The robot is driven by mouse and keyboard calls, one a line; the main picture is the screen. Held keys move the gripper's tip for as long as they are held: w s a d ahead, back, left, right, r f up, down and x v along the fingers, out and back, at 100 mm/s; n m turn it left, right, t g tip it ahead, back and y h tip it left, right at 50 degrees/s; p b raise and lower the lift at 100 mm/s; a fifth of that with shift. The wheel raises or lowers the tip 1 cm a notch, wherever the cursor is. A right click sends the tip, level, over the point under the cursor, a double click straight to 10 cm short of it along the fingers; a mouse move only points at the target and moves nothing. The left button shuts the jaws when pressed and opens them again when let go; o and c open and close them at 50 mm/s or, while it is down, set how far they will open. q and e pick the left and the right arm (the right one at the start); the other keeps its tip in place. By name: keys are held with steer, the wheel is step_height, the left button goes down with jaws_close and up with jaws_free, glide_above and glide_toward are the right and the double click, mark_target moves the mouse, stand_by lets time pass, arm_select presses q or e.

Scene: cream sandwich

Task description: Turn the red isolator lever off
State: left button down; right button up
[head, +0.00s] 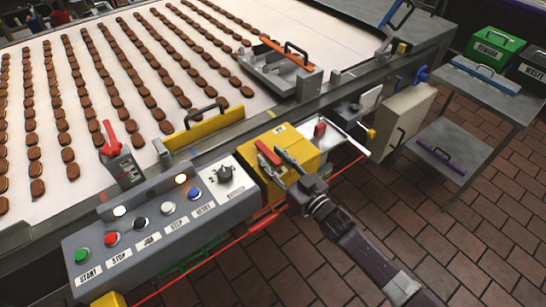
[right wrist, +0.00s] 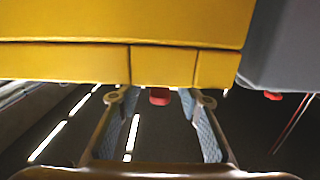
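A yellow box (head: 305,145) stands at the front edge of the conveyor, right of the grey control panel. A red lever-like bar (head: 267,153) shows at its top front, close beside my right gripper (head: 280,163). In the right wrist view the yellow box (right wrist: 165,65) fills the upper part. A small red piece (right wrist: 159,97) shows below it, between the two spread fingers of my right gripper (right wrist: 159,101). The gripper is open; I cannot tell whether a finger touches the red bar. Another red lever (head: 109,136) stands on a grey post at left. My left gripper is not in view.
The control panel (head: 160,228) with several buttons and a knob (head: 226,175) sits left of the gripper. A red cord (head: 245,236) runs along the front. A metal tray (head: 345,137) and hanging cream case (head: 405,112) are to the right. The brick floor is clear.

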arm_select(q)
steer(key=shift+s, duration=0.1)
arm_select(e)
jaws_close()
stand_by(0.4)
